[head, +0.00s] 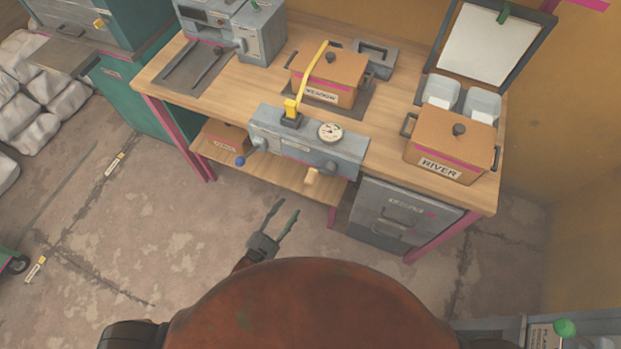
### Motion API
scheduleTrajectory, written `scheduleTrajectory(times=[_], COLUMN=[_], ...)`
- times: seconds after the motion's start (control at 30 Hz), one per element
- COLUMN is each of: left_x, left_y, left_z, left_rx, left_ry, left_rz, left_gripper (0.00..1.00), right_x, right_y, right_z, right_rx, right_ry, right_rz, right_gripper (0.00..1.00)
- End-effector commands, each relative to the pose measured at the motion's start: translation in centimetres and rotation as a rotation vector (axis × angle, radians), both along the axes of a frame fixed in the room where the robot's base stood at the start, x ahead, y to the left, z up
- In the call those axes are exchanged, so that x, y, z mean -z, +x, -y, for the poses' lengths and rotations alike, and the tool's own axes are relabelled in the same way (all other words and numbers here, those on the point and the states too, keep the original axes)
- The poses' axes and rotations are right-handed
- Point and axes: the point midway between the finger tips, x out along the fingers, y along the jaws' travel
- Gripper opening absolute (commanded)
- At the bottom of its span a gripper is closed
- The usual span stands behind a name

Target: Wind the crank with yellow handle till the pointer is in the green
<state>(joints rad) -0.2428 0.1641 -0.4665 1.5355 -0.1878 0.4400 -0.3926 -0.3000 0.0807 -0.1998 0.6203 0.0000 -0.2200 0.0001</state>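A grey press box (345,150) stands at the front edge of the wooden workbench. A round white dial (330,132) sits on top of the box. Its pointer and coloured zones are too small to read. My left gripper (285,208) is over the floor in front of the bench, below and left of the yellow handle in the picture. Its fingers are apart, empty, and not touching the crank. My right gripper is not in view.
A blue-knobbed crank (240,161) is on the box's left, and a long yellow lever (312,72) rises from its top. A RIVER crate (452,148) stands right; another crate (330,72) stands behind. A grey cabinet (400,215) is below. Floor before the bench is clear.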

Motion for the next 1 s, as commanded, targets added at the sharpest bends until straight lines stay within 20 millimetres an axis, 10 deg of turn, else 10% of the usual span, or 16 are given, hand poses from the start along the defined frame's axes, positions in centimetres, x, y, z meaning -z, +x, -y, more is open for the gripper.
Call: scheduleTrajectory(times=[0.1, 0.23, 1.0], left_x=[-7.0, -10.9, -14.0], left_y=[0.0, -0.4, 5.6], left_z=[2.6, 3.7, 8.1], left_rx=[0.051, 0.075, 0.078], left_ry=[-0.029, -0.044, -0.046], left_rz=[0.188, 0.291, 0.308], left_gripper=[0.4, 0.4, 0.4], right_x=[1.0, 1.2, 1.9], right_y=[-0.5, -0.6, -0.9], right_z=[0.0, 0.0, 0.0], right_rx=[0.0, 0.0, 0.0], right_ry=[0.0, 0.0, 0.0], right_rz=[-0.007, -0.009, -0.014], right_gripper=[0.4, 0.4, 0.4])
